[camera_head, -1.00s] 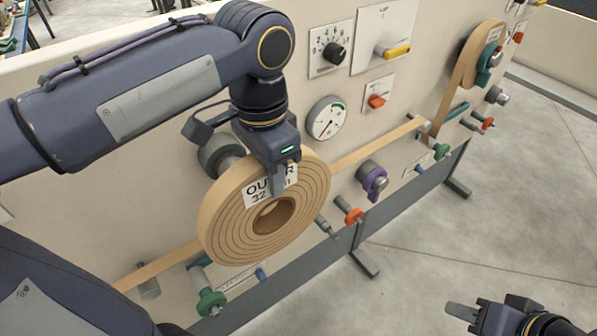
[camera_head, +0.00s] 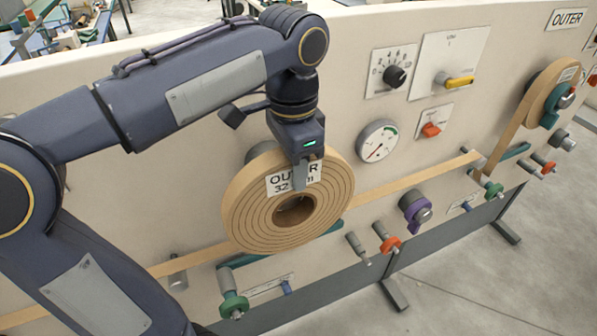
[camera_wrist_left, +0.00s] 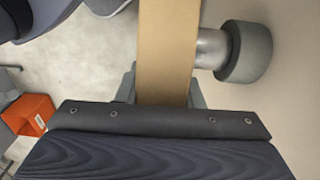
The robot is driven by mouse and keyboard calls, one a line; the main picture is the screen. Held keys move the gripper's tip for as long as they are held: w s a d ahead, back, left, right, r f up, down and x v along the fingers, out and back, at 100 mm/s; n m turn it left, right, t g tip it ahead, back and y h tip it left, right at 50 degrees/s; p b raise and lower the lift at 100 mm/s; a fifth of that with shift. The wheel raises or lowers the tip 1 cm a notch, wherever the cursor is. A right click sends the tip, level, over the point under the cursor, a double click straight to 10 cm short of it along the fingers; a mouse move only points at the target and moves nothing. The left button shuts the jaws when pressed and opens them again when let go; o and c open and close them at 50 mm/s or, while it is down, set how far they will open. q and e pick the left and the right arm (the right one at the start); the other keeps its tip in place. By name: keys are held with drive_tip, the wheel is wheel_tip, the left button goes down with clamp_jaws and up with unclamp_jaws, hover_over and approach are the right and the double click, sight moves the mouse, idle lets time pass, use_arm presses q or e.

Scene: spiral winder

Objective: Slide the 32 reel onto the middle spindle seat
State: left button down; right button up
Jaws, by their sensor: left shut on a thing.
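The tan reel (camera_head: 330,215), labelled "OUTER 32" with its unit partly covered, is in my left gripper (camera_head: 304,172) in front of the panel. The gripper is shut on its upper rim, one finger over the front face. The reel's round hole faces outward and looks empty. In the left wrist view the reel's edge (camera_wrist_left: 166,45) runs between the fingers, and a metal shaft with a grey roller (camera_wrist_left: 248,52) is close on its right. A purple-collared spindle (camera_head: 414,207) is right of the reel; I cannot tell which seat is the middle one. My right gripper is out of view.
The cream panel (camera_head: 225,85) carries a gauge (camera_head: 377,141), a dial and a yellow-handled switch (camera_head: 458,82). A tan strip (camera_head: 415,181) runs across it. Orange and green knobs stick out below. Another reel (camera_head: 545,95) sits at the upper right.

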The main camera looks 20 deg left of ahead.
use_arm(q)
drive_tip(key=shift+w+a+r+p, duration=0.1)
drive_tip(key=shift+w+a+p, duration=0.05)
drive_tip(key=shift+w+a, duration=1.05)
drive_tip(key=shift+w+a+p, duration=0.15)
drive_tip(key=shift+w+a, duration=0.85)
drive_tip(key=shift+a, duration=0.4)
drive_tip(key=shift+w+a+f, duration=0.2)
drive_tip(key=shift+a, duration=0.05)
drive_tip(key=shift+f, duration=0.1)
drive_tip(key=c, duration=0.9)
unclamp_jaws()
drive_tip(key=shift+f, duration=0.1)
wheel_tip(320, 180, up, 8)
drive_tip(key=shift+p, duration=0.4)
